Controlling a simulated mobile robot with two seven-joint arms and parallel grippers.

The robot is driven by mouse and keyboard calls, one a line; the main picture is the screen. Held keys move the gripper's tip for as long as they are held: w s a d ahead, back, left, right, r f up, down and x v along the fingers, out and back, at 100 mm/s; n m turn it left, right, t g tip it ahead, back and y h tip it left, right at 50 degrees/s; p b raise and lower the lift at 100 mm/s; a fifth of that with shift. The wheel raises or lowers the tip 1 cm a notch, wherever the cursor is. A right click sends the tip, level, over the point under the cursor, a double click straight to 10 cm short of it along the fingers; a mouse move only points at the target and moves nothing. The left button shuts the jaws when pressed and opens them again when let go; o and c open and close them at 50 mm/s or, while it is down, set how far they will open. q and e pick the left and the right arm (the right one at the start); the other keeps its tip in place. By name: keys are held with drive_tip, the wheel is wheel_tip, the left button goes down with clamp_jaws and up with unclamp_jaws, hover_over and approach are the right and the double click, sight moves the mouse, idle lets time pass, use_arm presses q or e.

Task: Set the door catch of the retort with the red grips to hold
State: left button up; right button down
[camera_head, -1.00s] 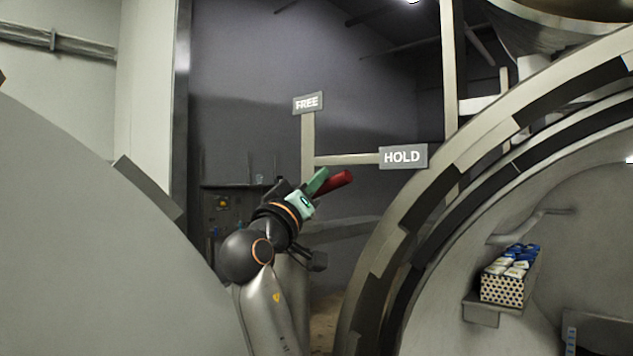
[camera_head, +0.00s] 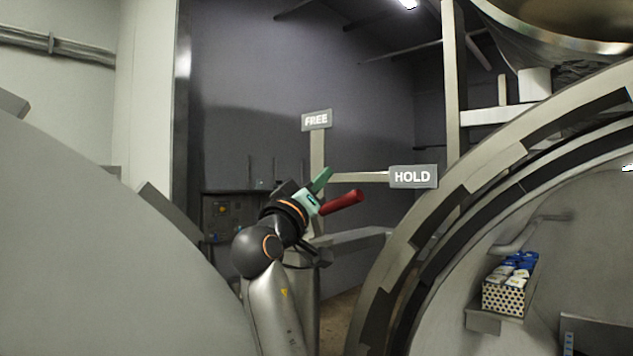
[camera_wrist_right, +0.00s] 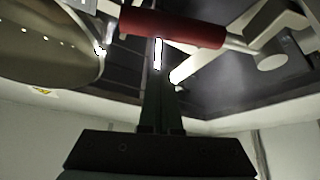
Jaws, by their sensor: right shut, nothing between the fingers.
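The red grip (camera_head: 342,202) of the door catch slants up to the right between two signs. The FREE sign (camera_head: 316,120) stands above it and the HOLD sign (camera_head: 413,176) to its right. My right gripper (camera_head: 323,179) has green fingers, shut and empty, pointing up just left of and above the grip. In the right wrist view the red grip (camera_wrist_right: 172,27) lies across the top, beyond or beside my dark shut fingers (camera_wrist_right: 158,75). I cannot tell whether they touch it. The lever's pivot is hidden behind my arm. My left gripper is out of view.
The round retort rim (camera_head: 420,235) curves close on the right, with a carton of packs (camera_head: 504,296) inside. A large grey rounded surface (camera_head: 100,240) fills the left. A control panel (camera_head: 222,214) is on the back wall. Free space lies above my right gripper.

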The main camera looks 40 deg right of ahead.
use_arm(q)
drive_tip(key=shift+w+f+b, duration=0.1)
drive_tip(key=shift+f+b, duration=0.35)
drive_tip(key=shift+b, duration=0.65)
use_arm(e)
drive_tip(key=v, duration=0.9)
drive_tip(key=shift+a+f, duration=0.2)
drive_tip(key=shift+a, duration=0.2)
drive_tip(key=shift+w, duration=0.15)
